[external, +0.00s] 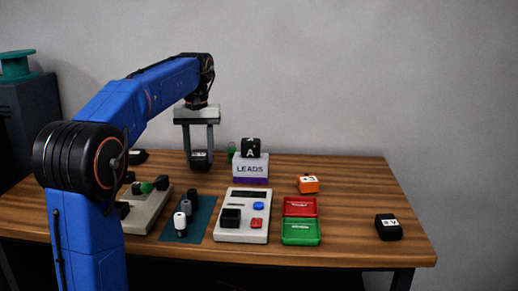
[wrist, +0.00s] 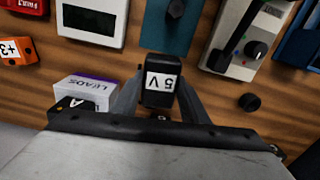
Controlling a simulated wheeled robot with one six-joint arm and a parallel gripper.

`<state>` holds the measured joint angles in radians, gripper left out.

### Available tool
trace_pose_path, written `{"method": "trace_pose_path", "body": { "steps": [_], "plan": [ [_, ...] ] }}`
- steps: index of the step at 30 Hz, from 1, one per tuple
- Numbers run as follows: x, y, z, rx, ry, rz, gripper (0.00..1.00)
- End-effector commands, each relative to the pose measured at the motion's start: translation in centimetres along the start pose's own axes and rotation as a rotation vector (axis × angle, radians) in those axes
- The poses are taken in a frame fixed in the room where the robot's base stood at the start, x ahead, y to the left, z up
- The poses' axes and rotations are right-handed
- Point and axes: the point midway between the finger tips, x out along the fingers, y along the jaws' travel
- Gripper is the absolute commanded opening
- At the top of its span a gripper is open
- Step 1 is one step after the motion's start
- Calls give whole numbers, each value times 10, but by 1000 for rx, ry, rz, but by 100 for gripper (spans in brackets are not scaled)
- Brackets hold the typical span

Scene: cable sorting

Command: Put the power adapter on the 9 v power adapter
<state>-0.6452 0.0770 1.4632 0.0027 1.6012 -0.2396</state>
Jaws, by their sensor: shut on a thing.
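My gripper (external: 202,148) points down over the back of the table and is shut on a black power adapter (external: 200,161). In the wrist view the held adapter (wrist: 158,92) sits between the two fingers with a white label reading 5 V. I cannot tell how far it is above the table. Another black adapter (external: 388,231) lies at the table's right end; its white label ends in V and the digit is hard to read, perhaps 9. It is well apart from my gripper and nothing lies on it.
The LEADS box (external: 250,169) with a black A block (external: 250,147) stands right of my gripper. An orange block (external: 308,184), a red tray (external: 300,199), a green tray (external: 301,240) and a meter (external: 230,236) lie in front. Bare wood surrounds the right adapter.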

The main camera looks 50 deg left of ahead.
Motion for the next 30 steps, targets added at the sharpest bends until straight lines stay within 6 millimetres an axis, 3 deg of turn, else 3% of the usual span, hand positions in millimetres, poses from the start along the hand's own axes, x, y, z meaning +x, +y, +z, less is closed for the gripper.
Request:
{"method": "trace_pose_path", "body": {
  "steps": [8,13,23,30],
  "plan": [
    [-12,2,0,4,-1,0,14],
    [-14,26,-1,45,1,0,14],
    [-25,131,8,219,8,2,14],
    [-32,211,28,351,12,3,14]
  ]
}}
